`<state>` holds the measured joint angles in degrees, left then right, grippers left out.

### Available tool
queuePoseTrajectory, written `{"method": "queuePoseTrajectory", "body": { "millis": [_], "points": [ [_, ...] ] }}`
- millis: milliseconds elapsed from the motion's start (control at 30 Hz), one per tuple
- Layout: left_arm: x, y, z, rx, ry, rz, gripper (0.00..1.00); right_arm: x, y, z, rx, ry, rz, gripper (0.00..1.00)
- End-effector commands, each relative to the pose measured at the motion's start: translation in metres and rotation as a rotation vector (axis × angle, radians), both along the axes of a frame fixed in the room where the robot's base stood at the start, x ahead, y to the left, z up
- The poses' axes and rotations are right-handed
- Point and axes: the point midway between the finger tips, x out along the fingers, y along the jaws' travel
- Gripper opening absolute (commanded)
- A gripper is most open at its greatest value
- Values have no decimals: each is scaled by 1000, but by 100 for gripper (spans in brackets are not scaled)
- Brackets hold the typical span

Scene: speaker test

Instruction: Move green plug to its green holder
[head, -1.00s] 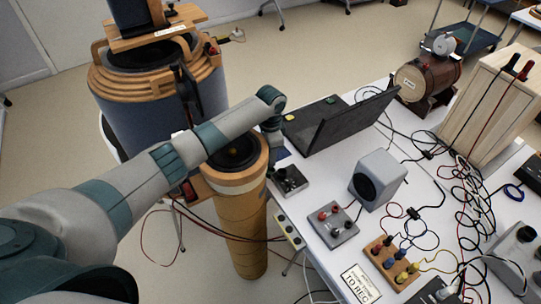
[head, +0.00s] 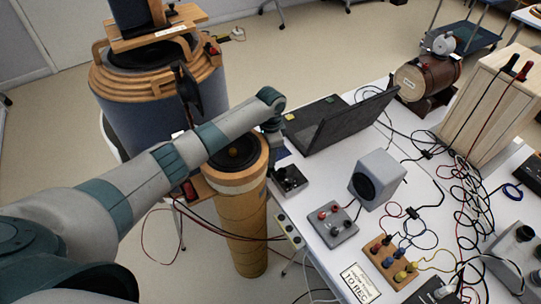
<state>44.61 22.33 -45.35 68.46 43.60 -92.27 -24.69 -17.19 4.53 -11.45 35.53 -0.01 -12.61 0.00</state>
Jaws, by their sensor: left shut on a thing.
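My left gripper (head: 274,138) hangs below the wrist of my left arm, at the left edge of the white table, beside the open laptop. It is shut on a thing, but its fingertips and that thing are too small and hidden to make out. I cannot pick out the green plug or a green holder in the head view. A small wooden block (head: 377,249) with blue and yellow plugs stands near the front of the table. My right gripper is not in view.
The black laptop (head: 350,122), a small dark box (head: 288,181), a grey box with red terminals (head: 331,224) and a grey speaker (head: 378,177) stand on the white table (head: 318,176). Cables tangle at the right. A tall cardboard tube (head: 243,225) stands left of the table.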

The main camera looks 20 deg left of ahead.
Motion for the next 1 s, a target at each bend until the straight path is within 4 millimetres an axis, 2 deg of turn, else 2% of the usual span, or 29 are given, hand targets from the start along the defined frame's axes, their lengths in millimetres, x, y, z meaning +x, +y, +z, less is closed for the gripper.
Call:
{"method": "queuePoseTrajectory", "body": {
  "millis": [1000],
  "points": [
    [0,0,-8,-1,-1,0,0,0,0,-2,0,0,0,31]
  ]
}}
